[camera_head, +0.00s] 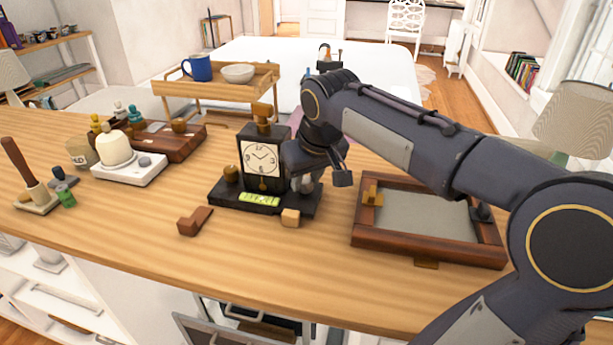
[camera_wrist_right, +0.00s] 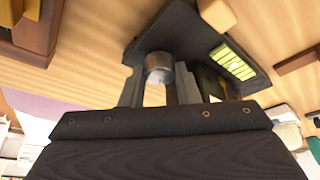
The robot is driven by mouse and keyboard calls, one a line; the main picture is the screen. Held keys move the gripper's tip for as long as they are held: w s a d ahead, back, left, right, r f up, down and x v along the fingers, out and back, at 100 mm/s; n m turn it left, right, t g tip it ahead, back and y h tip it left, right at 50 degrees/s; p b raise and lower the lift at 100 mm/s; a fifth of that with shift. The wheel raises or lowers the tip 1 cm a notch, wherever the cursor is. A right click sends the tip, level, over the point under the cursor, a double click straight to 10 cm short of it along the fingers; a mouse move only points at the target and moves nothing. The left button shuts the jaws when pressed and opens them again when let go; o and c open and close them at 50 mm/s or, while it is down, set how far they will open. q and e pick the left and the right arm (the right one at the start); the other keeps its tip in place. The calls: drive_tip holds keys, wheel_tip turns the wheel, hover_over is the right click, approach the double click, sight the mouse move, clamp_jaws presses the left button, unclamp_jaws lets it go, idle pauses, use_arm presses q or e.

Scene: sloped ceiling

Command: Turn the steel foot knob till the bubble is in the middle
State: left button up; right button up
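The black clock (camera_head: 262,158) with a white dial stands on a dark base (camera_head: 232,197) on the wooden worktop. A yellow-green level vial (camera_head: 260,199) is set in the base's front; it also shows in the right wrist view (camera_wrist_right: 232,61). The bubble's place in it is too small to tell. The steel foot knob (camera_wrist_right: 158,67) is at the base's right end, partly hidden by my gripper in the head view. My right gripper (camera_wrist_right: 159,80) has its fingers on either side of the knob, apart, with thin gaps seeming to show. My left gripper is out of view.
A wood-framed tray (camera_head: 430,255) lies right of the clock. A small wooden block (camera_head: 291,217) sits at the base's front right, and a brown block (camera_head: 194,221) lies front left. A white scale with a candle (camera_head: 128,169) stands further left. The front middle worktop is clear.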

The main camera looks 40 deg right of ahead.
drive_tip(key=shift+c, duration=1.3)
drive_tip(key=shift+r+n+p, duration=0.2)
drive_tip(key=shift+n+p, duration=0.4)
drive_tip(key=shift+n+y+p, duration=0.45)
drive_tip(key=shift+n+y, duration=0.05)
drive_tip(key=shift+n, duration=0.3)
drive_tip(key=shift+d+f+n, duration=0.1)
drive_tip(key=shift+f+n, duration=0.05)
drive_tip(key=shift+n, duration=0.15)
drive_tip(key=o, duration=0.7)
